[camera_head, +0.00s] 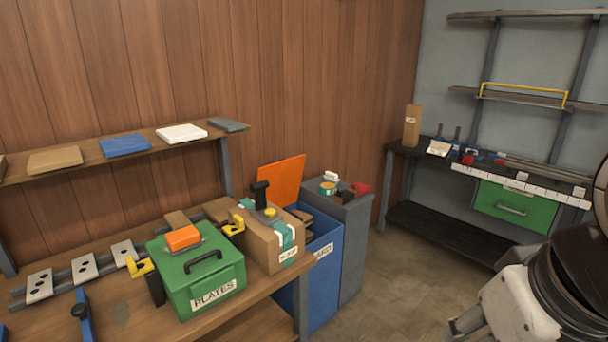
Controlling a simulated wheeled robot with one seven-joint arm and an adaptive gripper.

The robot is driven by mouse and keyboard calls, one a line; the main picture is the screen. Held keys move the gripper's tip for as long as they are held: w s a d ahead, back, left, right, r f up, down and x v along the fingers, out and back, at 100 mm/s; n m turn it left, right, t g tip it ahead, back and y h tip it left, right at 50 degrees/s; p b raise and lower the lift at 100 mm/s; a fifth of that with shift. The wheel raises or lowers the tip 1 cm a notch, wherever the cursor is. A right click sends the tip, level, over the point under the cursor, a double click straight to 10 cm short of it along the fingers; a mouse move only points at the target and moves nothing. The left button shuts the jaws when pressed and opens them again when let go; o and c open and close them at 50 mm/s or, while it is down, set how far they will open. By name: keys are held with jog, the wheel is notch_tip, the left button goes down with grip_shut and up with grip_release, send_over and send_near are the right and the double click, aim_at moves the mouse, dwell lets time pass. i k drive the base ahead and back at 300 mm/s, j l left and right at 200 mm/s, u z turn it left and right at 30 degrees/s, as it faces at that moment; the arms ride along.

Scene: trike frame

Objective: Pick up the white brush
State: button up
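I cannot pick out a white brush for certain. A small white object (330,176) stands at the back of the grey cabinet top, behind a tin; it is too small to tell whether it is a brush. A flat white block (181,133) lies on the wall shelf and does not look like a brush. Part of my white and black arm shows at the lower right, well apart from both. I cannot make out my gripper's fingers there.
A wooden bench (120,318) holds a green PLATES box (197,276), a cardboard box (262,246) and yellow clamps. A blue bin (326,262) stands beside the grey cabinet (355,240). A dark bench (402,155) stands at the back right. Floor (400,290) between is clear.

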aim_at(329, 176)
jog(key=i+l+u, duration=0.1)
jog(key=i+l, duration=0.15)
jog(key=i, duration=0.2)
jog(key=i+l+u, duration=0.15)
jog(key=i+l, duration=0.2)
jog(key=i+l+u, duration=0.1)
jog(key=i+l, duration=0.25)
jog(key=i, duration=0.2)
jog(key=i+l+u, duration=0.15)
jog(key=i+l, duration=0.25)
jog(key=i+l+u, duration=0.1)
jog(key=i+l, duration=0.3)
jog(key=i+l+u, duration=0.15)
jog(key=i+l, duration=0.25)
jog(key=i+l+u, duration=0.1)
jog(key=i+l, duration=0.25)
jog(key=l, duration=0.3)
jog(key=i+l+u, duration=0.15)
jog(key=i+l, duration=0.2)
jog(key=l, duration=0.2)
